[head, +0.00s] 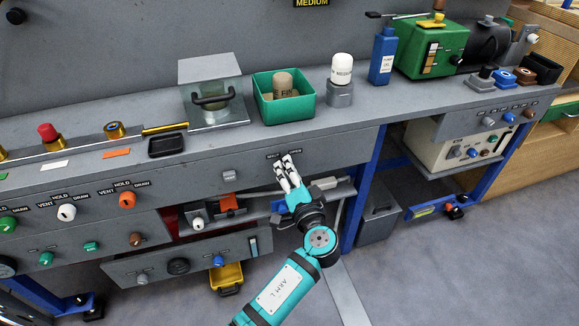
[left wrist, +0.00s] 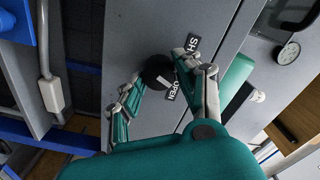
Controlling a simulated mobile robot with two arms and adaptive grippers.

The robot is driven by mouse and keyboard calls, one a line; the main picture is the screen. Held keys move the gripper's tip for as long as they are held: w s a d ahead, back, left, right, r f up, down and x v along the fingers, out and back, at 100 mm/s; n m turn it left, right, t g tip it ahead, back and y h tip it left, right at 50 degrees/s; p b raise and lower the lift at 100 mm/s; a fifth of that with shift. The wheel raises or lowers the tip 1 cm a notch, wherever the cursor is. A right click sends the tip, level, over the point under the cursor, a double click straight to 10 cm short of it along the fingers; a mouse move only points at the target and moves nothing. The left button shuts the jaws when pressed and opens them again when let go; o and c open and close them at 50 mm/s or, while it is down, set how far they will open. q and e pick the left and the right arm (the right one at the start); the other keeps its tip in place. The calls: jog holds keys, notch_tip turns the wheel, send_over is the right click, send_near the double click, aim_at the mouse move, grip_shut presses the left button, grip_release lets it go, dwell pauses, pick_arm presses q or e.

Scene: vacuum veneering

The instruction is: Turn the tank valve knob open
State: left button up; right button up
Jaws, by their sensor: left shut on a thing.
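The tank valve knob (left wrist: 157,73) is black and round on the grey panel in the left wrist view. A label starting with SH (left wrist: 193,43) and a label reading OPEN (left wrist: 174,92) are beside it; a finger partly covers them. My left gripper (head: 285,165) reaches up to the front panel just below the SHUT and OPEN labels (head: 284,155) in the head view, where its fingers hide the knob. In the left wrist view the fingers (left wrist: 164,82) are on either side of the knob, shut on it. My right gripper is not in view.
Below the panel is an open shelf with small parts (head: 228,202). A blue leg (head: 362,190) stands right of my left arm.

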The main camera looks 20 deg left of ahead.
pick_arm(q)
jog(key=shift+w+r+m+p, duration=0.1)
jog(key=shift+m+p, duration=0.95)
jog(key=shift+m, duration=1.15)
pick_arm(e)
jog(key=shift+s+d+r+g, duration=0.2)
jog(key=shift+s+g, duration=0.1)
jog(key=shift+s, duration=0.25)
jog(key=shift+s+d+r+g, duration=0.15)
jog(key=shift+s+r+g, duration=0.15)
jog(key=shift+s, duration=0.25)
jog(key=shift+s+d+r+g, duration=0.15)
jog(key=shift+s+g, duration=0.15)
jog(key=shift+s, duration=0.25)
pick_arm(q)
jog(key=o, duration=1.1)
jog(key=shift+o, duration=0.2)
jog(key=shift+d, duration=0.1)
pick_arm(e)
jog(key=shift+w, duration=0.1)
